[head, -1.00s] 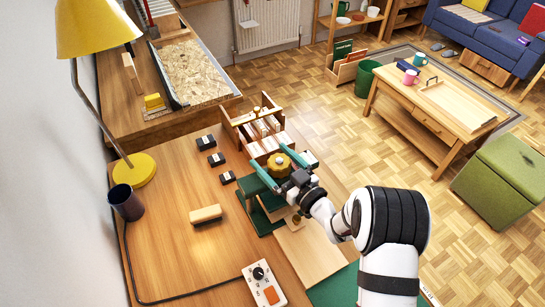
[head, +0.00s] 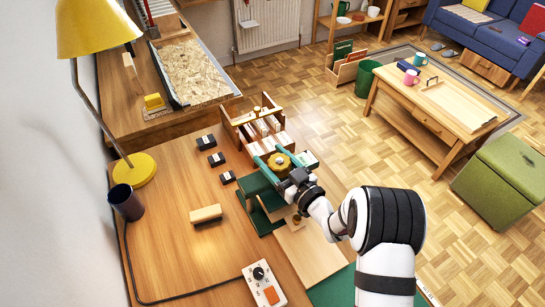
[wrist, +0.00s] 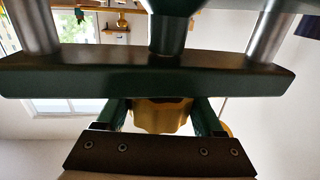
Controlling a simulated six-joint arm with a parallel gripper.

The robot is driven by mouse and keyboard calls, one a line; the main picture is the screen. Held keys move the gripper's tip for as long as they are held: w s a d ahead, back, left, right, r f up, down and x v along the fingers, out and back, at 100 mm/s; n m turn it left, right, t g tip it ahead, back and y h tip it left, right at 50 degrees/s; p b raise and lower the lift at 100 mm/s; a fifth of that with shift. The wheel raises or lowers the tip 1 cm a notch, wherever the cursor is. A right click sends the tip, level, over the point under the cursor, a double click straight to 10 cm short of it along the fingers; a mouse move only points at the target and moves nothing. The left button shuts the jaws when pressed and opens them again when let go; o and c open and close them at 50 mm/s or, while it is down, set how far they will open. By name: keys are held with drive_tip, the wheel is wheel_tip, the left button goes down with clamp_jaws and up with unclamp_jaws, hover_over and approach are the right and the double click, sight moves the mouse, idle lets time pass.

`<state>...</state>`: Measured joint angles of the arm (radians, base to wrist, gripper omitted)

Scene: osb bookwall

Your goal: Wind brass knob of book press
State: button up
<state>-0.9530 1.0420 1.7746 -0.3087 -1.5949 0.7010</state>
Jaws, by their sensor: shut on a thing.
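The book press (head: 256,188) is dark green and stands at the far right part of the desk. Its scalloped brass knob (head: 281,162) is on top. My gripper (head: 272,155) has teal fingers, one on each side of the knob, and is shut on it. In the wrist view the knob (wrist: 160,116) shows between both fingers (wrist: 160,110). The press's dark crossbar (wrist: 150,78) and two steel columns (wrist: 267,35) fill the upper part and hide some of the knob.
A wooden box of cards (head: 246,130) stands just behind the press. Small black blocks (head: 206,142) and a wooden-backed brush (head: 206,214) lie to its left. A control box (head: 264,285) is at the front.

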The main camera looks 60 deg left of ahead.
drive_tip(key=shift+t, duration=0.4)
drive_tip(key=shift+w+m+t+h, duration=0.2)
drive_tip(key=shift+m+t, duration=0.75)
drive_tip(key=shift+t, duration=0.4)
drive_tip(key=shift+w+m+t+h, duration=0.1)
drive_tip(key=shift+w+m+t, duration=0.15)
drive_tip(key=shift+m+t, duration=0.85)
drive_tip(key=shift+w+m+t+h, duration=0.15)
drive_tip(key=shift+m+t, duration=0.6)
drive_tip(key=shift+t, duration=0.8)
drive_tip(key=shift+w+d+t, duration=0.1)
drive_tip(key=shift+t, duration=0.2)
drive_tip(key=o, duration=1.4)
drive_tip(key=v, duration=1.5)
drive_tip(key=shift+d+r, duration=0.1)
drive_tip(key=shift+d, duration=0.25)
